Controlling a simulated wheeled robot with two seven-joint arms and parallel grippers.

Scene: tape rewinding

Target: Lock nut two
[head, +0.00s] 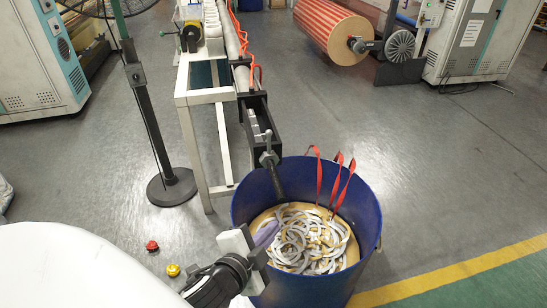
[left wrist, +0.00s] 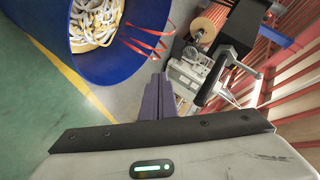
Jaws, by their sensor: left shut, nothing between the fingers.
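My left gripper (head: 268,234) reaches in from the lower left of the head view, over the left part of the blue bin. Its purple fingers are shut and empty; in the left wrist view the closed fingers (left wrist: 158,97) point up with nothing between them. A grey metal nut-like fitting (head: 268,159) sits at the near end of the machine's long shaft, above the bin's back rim. It is apart from my gripper, farther back. I cannot tell which part is nut two. My right gripper is not in view.
A blue bin (head: 241,212) holds pale rings (head: 305,238), with red straps (head: 343,185) at its back. A black post stands on a round base (head: 171,187) beside the white machine frame (head: 191,150). Red and yellow knobs lie lower left. Floor right of the bin is clear.

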